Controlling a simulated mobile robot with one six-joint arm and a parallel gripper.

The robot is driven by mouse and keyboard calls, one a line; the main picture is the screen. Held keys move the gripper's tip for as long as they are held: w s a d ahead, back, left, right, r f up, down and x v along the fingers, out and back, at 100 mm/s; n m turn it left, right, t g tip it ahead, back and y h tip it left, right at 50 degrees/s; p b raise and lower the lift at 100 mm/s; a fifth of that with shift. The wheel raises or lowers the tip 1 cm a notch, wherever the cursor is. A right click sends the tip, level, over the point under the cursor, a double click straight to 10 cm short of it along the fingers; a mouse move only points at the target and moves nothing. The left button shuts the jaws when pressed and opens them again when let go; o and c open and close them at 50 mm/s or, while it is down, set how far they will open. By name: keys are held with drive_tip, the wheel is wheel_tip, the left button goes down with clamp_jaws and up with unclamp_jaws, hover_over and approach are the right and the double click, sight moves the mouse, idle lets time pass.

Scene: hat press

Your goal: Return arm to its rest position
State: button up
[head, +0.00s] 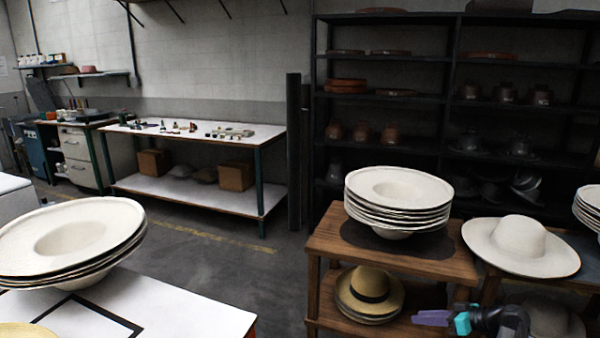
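My gripper (431,318) shows at the bottom right of the head view, with purple fingers, a teal part and a dark body behind them. The fingers point left, in front of the lower shelf of a wooden stand. They are small and seen from the side, so I cannot tell whether they are open or shut. I see nothing hanging from them. Most of my arm is outside the picture.
A stack of pale hats (398,190) tops the wooden stand (330,244); straw hats (369,294) lie below. A wide-brimmed hat (521,246) is at right. More pale hats (68,236) stand on the white table (190,312) at left. Open floor (250,275) lies between.

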drive_tip(key=s+a+f+g+p, duration=0.1)
drive_tip(key=s+a+f+g, duration=0.35)
drive_tip(key=a+f, duration=0.6)
drive_tip(key=s+a+f+g+p, duration=0.1)
drive_tip(key=s+a+f+g, duration=0.2)
drive_tip(key=s+a+f, duration=0.7)
drive_tip(key=s+a+f+g+h+p, duration=0.1)
drive_tip(key=s+a+f+g+h, duration=0.15)
drive_tip(key=s+a+f, duration=0.4)
drive_tip(key=s+a+f+g+h+p, duration=0.1)
drive_tip(key=s+a+f+g, duration=0.2)
drive_tip(key=s, duration=0.6)
drive_tip(key=s+d+f+m+h, duration=0.3)
drive_tip(key=s+d+m+h, duration=0.2)
drive_tip(key=s+d+m, duration=0.1)
drive_tip(key=shift+s+d, duration=0.65)
drive_tip(key=shift+s, duration=0.2)
drive_tip(key=shift+d, duration=0.1)
